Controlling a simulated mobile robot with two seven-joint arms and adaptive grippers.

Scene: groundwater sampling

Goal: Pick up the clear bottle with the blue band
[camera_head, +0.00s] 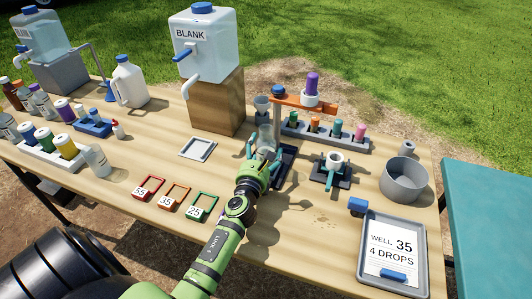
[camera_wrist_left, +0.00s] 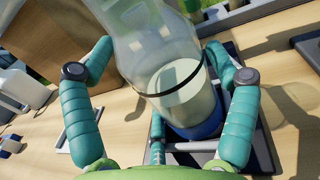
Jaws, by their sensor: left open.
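A clear bottle (camera_head: 266,137) stands at the middle of the table, just beyond my left gripper (camera_head: 262,158). In the left wrist view the clear bottle (camera_wrist_left: 165,62) is between the spread teal fingers, with a thin dark line around it and blue (camera_wrist_left: 203,128) at its lower end. The left gripper is open, its fingers on both sides of the bottle; I see no firm grip. In the head view the hand hides the bottle's lower part. My right gripper is not in view.
A dark tray (camera_head: 287,155) lies close to the right of the hand. A rack with coloured vials (camera_head: 318,138) stands behind. Another clear bottle (camera_head: 96,160) stands at the left. Red, orange and green frames (camera_head: 202,207) lie in front. A grey bowl (camera_head: 404,180) is at the right.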

